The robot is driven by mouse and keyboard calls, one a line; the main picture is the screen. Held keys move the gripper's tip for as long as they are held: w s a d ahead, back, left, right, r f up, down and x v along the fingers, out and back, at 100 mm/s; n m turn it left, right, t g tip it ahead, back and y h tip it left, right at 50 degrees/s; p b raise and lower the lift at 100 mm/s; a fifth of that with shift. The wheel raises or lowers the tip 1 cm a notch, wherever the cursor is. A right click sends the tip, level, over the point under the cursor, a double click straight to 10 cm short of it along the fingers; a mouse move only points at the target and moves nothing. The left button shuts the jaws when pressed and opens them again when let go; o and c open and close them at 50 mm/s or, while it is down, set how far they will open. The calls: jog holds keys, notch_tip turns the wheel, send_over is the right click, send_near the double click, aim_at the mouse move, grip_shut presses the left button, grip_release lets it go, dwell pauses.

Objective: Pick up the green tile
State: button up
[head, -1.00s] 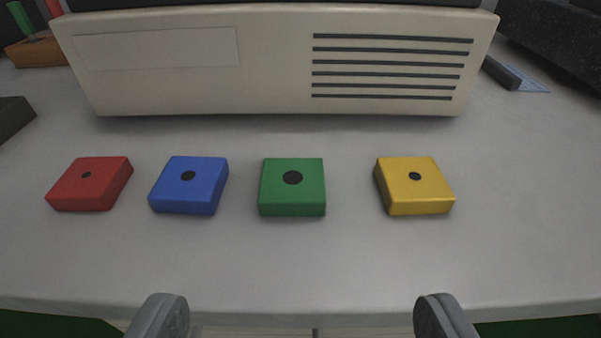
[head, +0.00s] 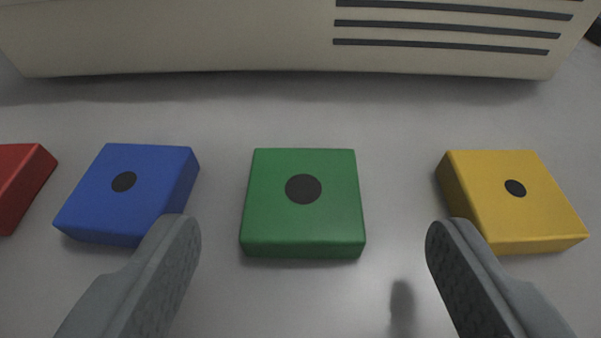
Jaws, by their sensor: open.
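The green tile (head: 303,222) lies flat on the grey table in the middle of the head view, with a black dot on its top. My gripper (head: 313,235) is open and empty. Its two fingers stand wide apart, one to the left and one to the right of the green tile in the picture, and neither appears to touch it. The left fingertip overlaps the near right corner of the blue tile in the picture. The right fingertip shows close to the yellow tile's left edge.
A blue tile (head: 147,183) lies left of the green one, and a red tile (head: 22,183) is cut off at the left edge. A yellow tile (head: 512,205) lies to the right. A beige slotted casing (head: 180,38) stands behind the row. The table (head: 300,112) between is bare.

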aim_at(304, 193)
jog(key=x, duration=0.4)
jog(key=shift+a+f, duration=0.15)
jog(key=shift+a, duration=0.05)
jog(key=c, duration=1.1)
